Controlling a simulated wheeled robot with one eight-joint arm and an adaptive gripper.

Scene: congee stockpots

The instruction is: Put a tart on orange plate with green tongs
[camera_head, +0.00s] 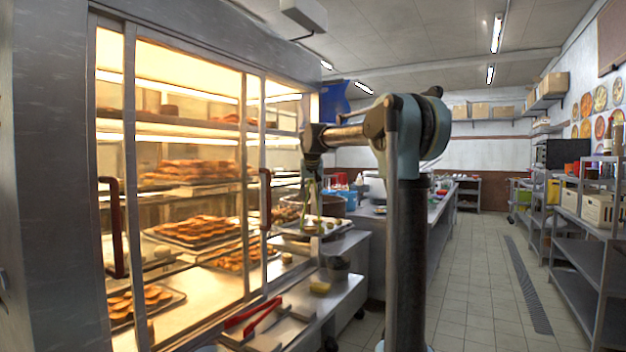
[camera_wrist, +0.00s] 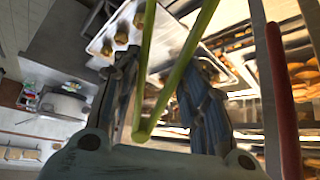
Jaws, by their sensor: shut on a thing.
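My gripper (camera_head: 312,172) is raised in front of the lit display case and is shut on green tongs (camera_wrist: 178,72). In the wrist view the gripper (camera_wrist: 162,85) has a dark finger on each side of the tongs. The tong arms form a V that opens away from me, and their tips run out of the frame. Several small tarts (camera_wrist: 121,37) sit on a metal tray (camera_wrist: 186,42) beyond the tongs. In the head view the tray (camera_head: 335,229) lies below my gripper. I cannot tell whether the tongs hold a tart. I cannot make out an orange plate.
The glass display case (camera_head: 190,200) with baked goods fills the left, with dark red door handles (camera_head: 113,228). Red tongs (camera_head: 250,316) lie on the low counter at the front. A steel shelf rack (camera_head: 585,265) stands right. The tiled aisle (camera_head: 478,280) is clear.

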